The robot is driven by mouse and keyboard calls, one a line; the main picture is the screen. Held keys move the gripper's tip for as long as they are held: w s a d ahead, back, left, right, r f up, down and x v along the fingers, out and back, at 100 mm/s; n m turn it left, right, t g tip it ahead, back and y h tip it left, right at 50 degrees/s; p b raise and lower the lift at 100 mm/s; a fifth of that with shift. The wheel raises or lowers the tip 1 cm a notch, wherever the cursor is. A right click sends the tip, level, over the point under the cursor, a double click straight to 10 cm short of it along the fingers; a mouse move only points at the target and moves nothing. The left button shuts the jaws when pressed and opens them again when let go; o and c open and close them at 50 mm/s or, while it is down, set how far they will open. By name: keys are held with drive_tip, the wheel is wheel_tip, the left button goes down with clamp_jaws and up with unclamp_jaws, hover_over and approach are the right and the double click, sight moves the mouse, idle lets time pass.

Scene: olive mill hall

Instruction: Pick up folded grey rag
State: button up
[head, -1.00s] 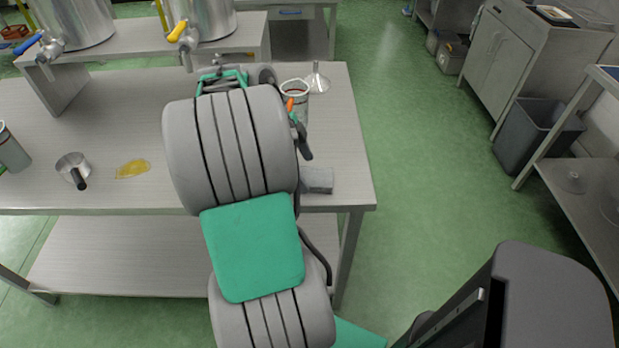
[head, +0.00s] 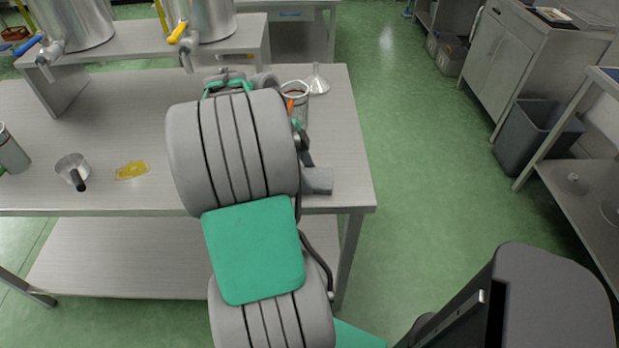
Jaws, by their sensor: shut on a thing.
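The folded grey rag (head: 319,181) lies at the front right of the steel table (head: 345,130), partly hidden by my arm. My gripper (head: 306,178) is at the rag's left side, its dark finger reaching down to it. The gripper is shut on the rag, though my arm covers most of the jaws. I cannot tell from this view whether the rag is lifted off the table top.
A tin with an orange-handled tool (head: 295,95) and a metal funnel (head: 318,80) stand behind the rag. A small pot (head: 73,168) and a yellow oil puddle (head: 132,170) are at the left. Steel tanks (head: 200,18) stand at the back. The table's right edge is close.

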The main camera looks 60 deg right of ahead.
sight(313, 176)
drive_tip(key=shift+c, duration=1.2)
drive_tip(key=shift+r, duration=0.1)
drive_tip(key=shift+r, duration=0.3)
wheel_tip(313, 176, up, 2)
drive_tip(key=shift+r, duration=0.25)
drive_tip(key=a+r+p, duration=0.2)
drive_tip(key=a+r, duration=0.7)
drive_tip(key=a, duration=0.5)
drive_tip(key=shift+w+r+p, duration=0.3)
drive_tip(key=shift+r, duration=0.1)
